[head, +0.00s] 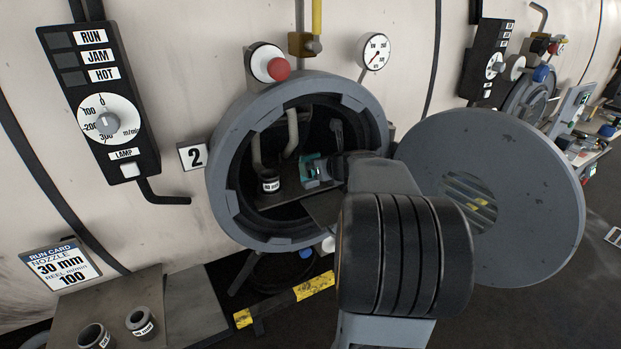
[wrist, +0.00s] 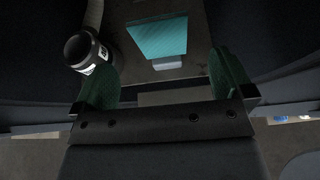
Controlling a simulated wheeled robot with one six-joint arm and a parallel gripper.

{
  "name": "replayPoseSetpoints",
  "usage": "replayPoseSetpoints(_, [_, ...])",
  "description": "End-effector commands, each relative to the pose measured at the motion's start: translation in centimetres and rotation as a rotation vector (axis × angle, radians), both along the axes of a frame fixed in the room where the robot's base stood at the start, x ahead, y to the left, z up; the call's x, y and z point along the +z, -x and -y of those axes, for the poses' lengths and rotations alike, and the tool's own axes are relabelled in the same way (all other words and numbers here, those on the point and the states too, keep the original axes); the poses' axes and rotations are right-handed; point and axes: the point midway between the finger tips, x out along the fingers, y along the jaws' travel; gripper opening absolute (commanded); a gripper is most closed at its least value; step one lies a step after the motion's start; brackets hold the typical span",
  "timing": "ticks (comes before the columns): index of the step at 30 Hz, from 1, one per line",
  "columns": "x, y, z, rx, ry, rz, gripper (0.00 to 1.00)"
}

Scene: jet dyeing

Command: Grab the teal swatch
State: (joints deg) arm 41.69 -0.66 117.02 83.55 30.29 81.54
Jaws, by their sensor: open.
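The teal swatch (wrist: 157,38) lies flat ahead of my gripper in the wrist view, with a pale strip along its near edge. My gripper (wrist: 166,72) is open, its two green fingers set wide apart. The swatch lies just beyond the fingertips and roughly between them, with nothing held. In the head view my gripper (head: 318,172) reaches inside the round open port (head: 228,205). A small teal patch shows at its tip there, and I cannot tell whether it is finger or swatch.
A dark labelled nozzle ring (head: 269,182) stands inside the port, left of my gripper; it also shows in the wrist view (wrist: 85,50). Pale pipes rise behind it. The round door (head: 535,190) hangs open at right. Two more rings sit on a shelf (head: 190,305) at lower left.

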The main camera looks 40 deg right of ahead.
Motion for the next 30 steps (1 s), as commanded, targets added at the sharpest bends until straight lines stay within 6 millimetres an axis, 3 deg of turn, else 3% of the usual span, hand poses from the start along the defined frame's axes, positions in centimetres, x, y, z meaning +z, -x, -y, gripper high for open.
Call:
replayPoseSetpoints(6, [-1.4,-2.8,0.3,0.003,0.002,-0.002,0.99])
replayPoseSetpoints(14, [-1.9,-4.1,0.5,0.004,0.003,-0.001,0.99])
replayPoseSetpoints(22, [-3.4,-7.3,1.1,0.004,0.002,-0.003,0.99])
replayPoseSetpoints(30, [-3.9,-8.3,1.2,0.004,0.004,-0.002,0.99])
